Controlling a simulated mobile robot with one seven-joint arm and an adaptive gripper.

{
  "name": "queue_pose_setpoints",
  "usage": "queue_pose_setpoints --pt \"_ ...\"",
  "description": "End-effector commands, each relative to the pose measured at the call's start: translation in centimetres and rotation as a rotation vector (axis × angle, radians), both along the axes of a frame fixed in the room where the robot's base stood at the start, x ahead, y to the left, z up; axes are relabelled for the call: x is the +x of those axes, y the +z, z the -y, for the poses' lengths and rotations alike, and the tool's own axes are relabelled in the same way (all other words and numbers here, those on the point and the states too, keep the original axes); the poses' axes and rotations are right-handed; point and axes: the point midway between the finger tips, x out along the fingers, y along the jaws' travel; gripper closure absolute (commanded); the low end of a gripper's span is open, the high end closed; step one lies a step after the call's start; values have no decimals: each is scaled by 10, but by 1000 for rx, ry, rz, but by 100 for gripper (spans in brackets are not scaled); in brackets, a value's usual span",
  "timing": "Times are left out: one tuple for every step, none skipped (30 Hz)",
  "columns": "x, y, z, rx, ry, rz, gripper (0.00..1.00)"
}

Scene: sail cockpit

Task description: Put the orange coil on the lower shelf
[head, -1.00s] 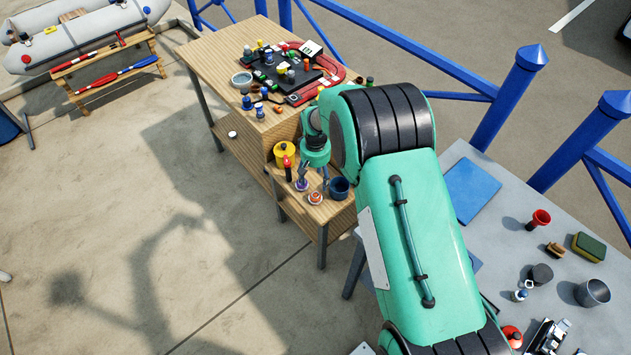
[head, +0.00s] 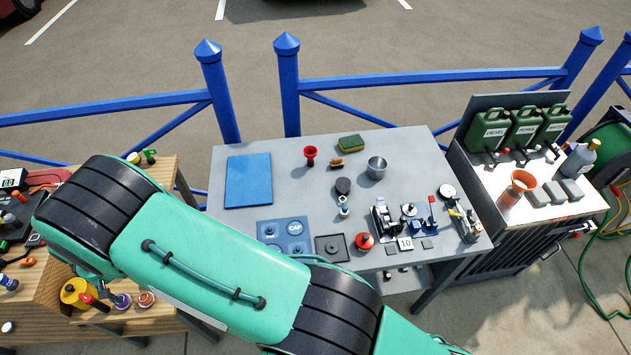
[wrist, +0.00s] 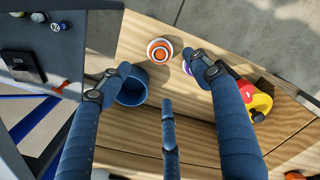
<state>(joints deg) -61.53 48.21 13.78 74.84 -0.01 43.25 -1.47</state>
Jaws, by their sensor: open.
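The orange coil (wrist: 159,51), orange with white rings, lies on a wooden ledge (wrist: 205,35) in the wrist view. It also shows in the head view (head: 146,298) at the lower left, beside a purple coil (head: 122,300). My gripper (wrist: 161,66) is open and empty above the ledge, its fingers spread to either side of the near edge of the orange coil. One finger partly hides the purple coil (wrist: 187,68). In the head view my arm hides most of the gripper. A shelf (head: 405,279) shows partly under the grey table; lower wooden boards show at the far left.
A dark blue cup (wrist: 132,87) stands close to the left finger. The grey table (head: 270,180) holds a blue mat and several small parts.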

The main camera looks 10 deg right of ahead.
Motion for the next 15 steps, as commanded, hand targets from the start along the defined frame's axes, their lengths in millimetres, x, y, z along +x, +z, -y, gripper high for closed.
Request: queue_pose_setpoints --pt "0 0 0 0 0 0 37" --pt "0 0 0 0 0 0 37" --pt "1 1 0 1 -1 0 37" --pt "1 2 1 1 -2 0 37" --pt "3 4 1 2 -3 1 37" --pt "5 7 3 4 -7 2 37" --pt "7 10 4 5 -10 3 37" --pt "10 14 6 7 -14 4 37" --pt "14 20 9 10 -20 5 37" --pt "18 26 12 12 -26 7 37" --pt "22 33 15 15 -33 9 37" --pt "29 42 21 19 -43 11 37" --pt "35 51 26 23 -52 13 37" --pt "41 60 31 27 -62 16 37" --pt "49 72 40 31 -76 18 37"
